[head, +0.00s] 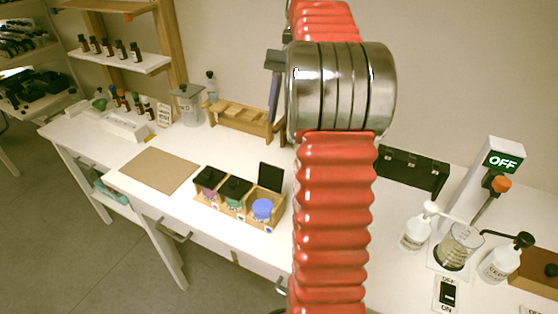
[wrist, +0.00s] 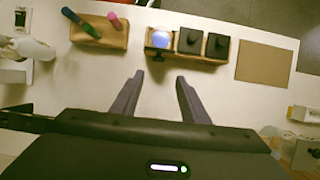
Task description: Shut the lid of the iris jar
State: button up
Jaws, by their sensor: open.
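A wooden holder (head: 243,217) stands on the white table with three jars in a row. The end jar (head: 262,209) has blue-violet contents and its black lid (head: 270,177) stands up, open. The purple jar (head: 208,182) and the green jar (head: 234,192) have black lids lying shut on them. I cannot read which label says iris. In the wrist view the open blue-violet jar (wrist: 161,39) is at the left end of the holder, beside two black lids. My gripper (wrist: 160,79) is open and empty, its fingertips apart from the holder and just short of it in the picture.
A brown mat (head: 159,170) lies left of the holder. A wooden rack (head: 240,122) stands behind. At right are a beaker (head: 458,246), pump bottles (head: 414,233) and an OFF-sign post (head: 485,185). In the wrist view a wooden block with coloured vials (wrist: 98,36) is left of the jars.

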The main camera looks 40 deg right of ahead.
aim_at(273, 175)
jog(key=x, duration=1.3)
jog(key=shift+a+f, duration=0.1)
